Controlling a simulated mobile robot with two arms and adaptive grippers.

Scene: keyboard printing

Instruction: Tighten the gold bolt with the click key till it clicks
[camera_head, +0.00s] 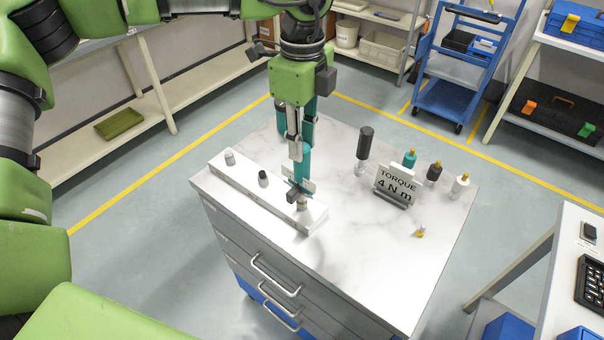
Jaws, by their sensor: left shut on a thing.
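My left gripper (299,190) points down over the near right end of a white bar (245,187) on the cabinet top. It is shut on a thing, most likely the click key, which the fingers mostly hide. Just below the fingertips a small gold-toned piece (302,204) stands on the bar, probably the gold bolt; I cannot tell whether the held thing touches it. A grey bolt (230,157) and a black bolt (263,178) stand farther left on the bar. My right gripper is not in view.
A black-handled tool (365,143) stands behind a sign (397,185) reading "TORQUE 4 N m". Teal (409,159), black (434,171) and white (460,185) gold-topped pieces stand nearby. A small gold-and-white piece (420,232) lies in front. The cabinet's front right top is clear.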

